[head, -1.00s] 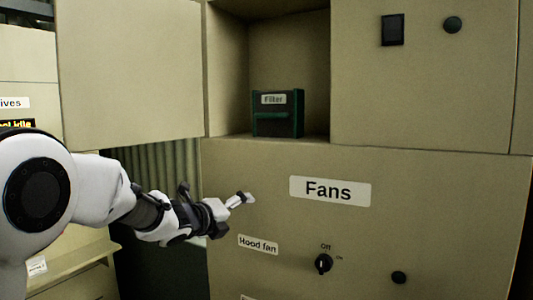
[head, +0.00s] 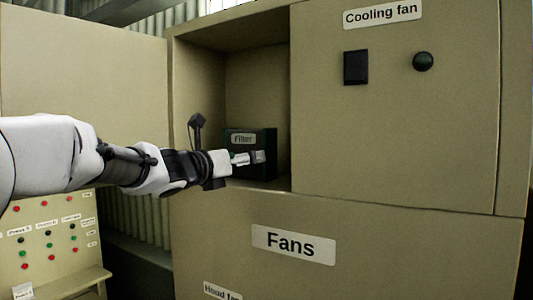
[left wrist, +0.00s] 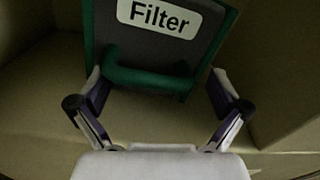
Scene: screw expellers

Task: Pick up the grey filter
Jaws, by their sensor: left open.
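The grey filter (head: 268,143) has a dark grey face, a green frame and a white "Filter" label. It stands upright in an open cabinet compartment, partly hidden by my left gripper in the head view. My left gripper (head: 256,157) is at the compartment opening, in front of the filter. In the left wrist view the filter (left wrist: 150,45) fills the upper middle, with a green handle (left wrist: 145,80) across its front. There my left gripper (left wrist: 153,88) is open, its fingers apart on either side of the handle. Contact cannot be told. My right gripper is not in view.
The compartment (head: 255,85) has walls on both sides and a floor below. An open door panel (head: 85,80) is at its left. The "Cooling fan" panel (head: 400,120) is at its right and the "Fans" panel (head: 370,250) below.

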